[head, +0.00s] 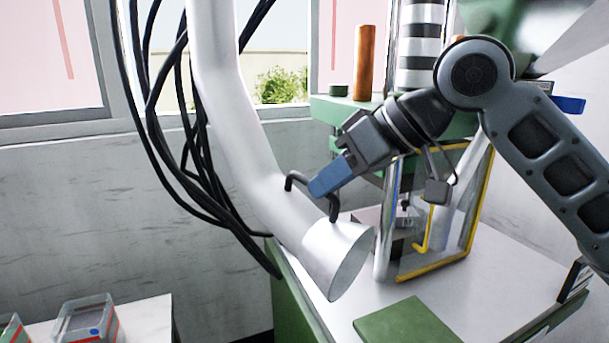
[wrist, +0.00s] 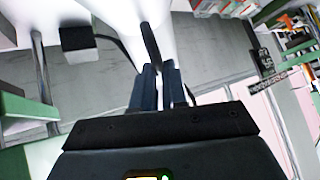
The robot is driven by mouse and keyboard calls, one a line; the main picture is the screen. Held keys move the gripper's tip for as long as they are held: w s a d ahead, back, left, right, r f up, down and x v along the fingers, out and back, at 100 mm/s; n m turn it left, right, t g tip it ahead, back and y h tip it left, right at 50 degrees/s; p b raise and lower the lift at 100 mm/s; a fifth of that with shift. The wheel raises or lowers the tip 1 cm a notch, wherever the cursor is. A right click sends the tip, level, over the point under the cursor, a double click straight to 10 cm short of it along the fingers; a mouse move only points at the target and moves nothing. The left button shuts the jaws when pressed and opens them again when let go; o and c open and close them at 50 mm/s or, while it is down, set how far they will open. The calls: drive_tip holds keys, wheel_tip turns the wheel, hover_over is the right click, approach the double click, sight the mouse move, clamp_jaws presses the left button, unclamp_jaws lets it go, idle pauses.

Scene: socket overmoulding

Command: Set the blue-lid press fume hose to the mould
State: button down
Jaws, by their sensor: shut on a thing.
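The fume hose (head: 245,150) is a thick white pipe that comes down from the top and ends in a flared silver nozzle (head: 335,255). A black handle (head: 291,180) arches over the hose just above the nozzle. My gripper (head: 318,190), with blue fingers, is shut on this handle; the wrist view shows the fingers (wrist: 163,88) closed on the dark bar against the white hose. The nozzle opens down to the right, left of the press (head: 385,220) with its green plates and yellow-edged guard. No blue lid and no mould can be made out for certain.
A green plate (head: 408,322) lies on the pale bench top (head: 480,290) in front of the press. Black cables (head: 190,130) hang behind the hose. A clear bin (head: 88,318) stands at lower left. An orange-brown cylinder (head: 364,62) stands on the press.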

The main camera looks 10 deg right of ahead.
drive_tip(key=shift+w+d+n+g+y+p, duration=0.2)
drive_tip(key=shift+w+d+n+g+p, duration=0.2)
drive_tip(key=shift+w+d+n, duration=0.5)
drive_tip(key=shift+w+d+n+g+y+p, duration=0.2)
drive_tip(key=shift+w+d+n+g+p, duration=0.2)
drive_tip(key=shift+w+d, duration=0.5)
drive_tip(key=shift+w+a, duration=0.15)
drive_tip(key=shift+w, duration=0.1)
drive_tip(key=c, duration=1.2)
unclamp_jaws()
drive_tip(key=shift+o, duration=0.2)
drive_tip(key=b+v, duration=0.1)
drive_tip(key=v, duration=0.6)
drive_tip(key=shift+d+r, duration=0.3)
